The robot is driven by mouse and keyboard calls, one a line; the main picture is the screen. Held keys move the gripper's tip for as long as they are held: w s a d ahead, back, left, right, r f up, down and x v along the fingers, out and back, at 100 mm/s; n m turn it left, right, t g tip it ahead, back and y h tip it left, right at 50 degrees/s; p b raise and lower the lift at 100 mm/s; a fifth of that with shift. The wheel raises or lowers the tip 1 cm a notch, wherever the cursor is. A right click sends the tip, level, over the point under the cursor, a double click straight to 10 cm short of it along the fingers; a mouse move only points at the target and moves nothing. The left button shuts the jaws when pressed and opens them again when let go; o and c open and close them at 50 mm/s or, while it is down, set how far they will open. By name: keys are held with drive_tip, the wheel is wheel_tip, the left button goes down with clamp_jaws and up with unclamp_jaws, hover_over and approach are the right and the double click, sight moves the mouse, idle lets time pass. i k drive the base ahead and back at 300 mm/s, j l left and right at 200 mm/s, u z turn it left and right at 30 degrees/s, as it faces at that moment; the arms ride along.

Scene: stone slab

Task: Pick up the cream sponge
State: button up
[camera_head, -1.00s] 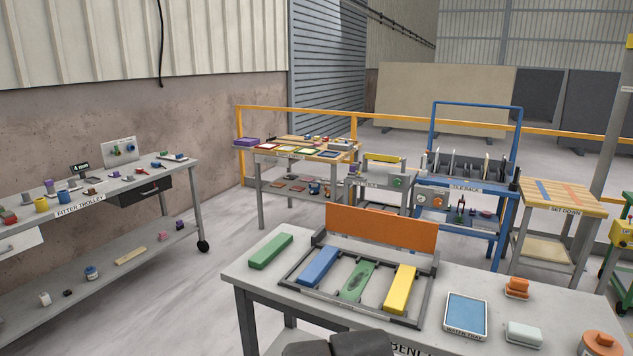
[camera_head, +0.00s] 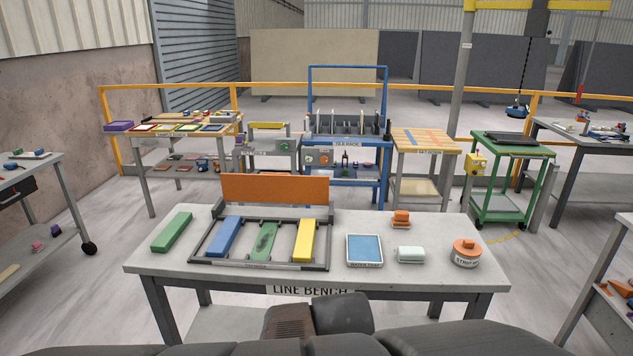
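A pale, off-white block with rounded edges (camera_head: 410,254) lies on the right half of the line bench (camera_head: 350,279). It is the only thing on this bench that fits the cream sponge, though its colour looks nearly white. It sits between the blue water tray (camera_head: 364,249) and a round, orange-topped tub (camera_head: 465,253), apart from both. My gripper is not visible; only dark parts of my own body show at the bottom edge.
An orange block (camera_head: 401,218) sits behind the pale block. A dark rack (camera_head: 208,245) with blue, green and yellow bars fills the bench's left half, below an upright orange panel (camera_head: 275,188). A green bar (camera_head: 172,232) lies at far left. The bench's front strip is clear.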

sight(405, 255)
drive_tip(key=z, duration=0.95)
drive_tip(key=i+l+u, duration=0.15)
drive_tip(key=i+u, duration=0.15)
drive_tip(key=i, duration=0.2)
drive_tip(key=i+l+u, duration=0.3)
drive_tip(key=i, duration=0.2)
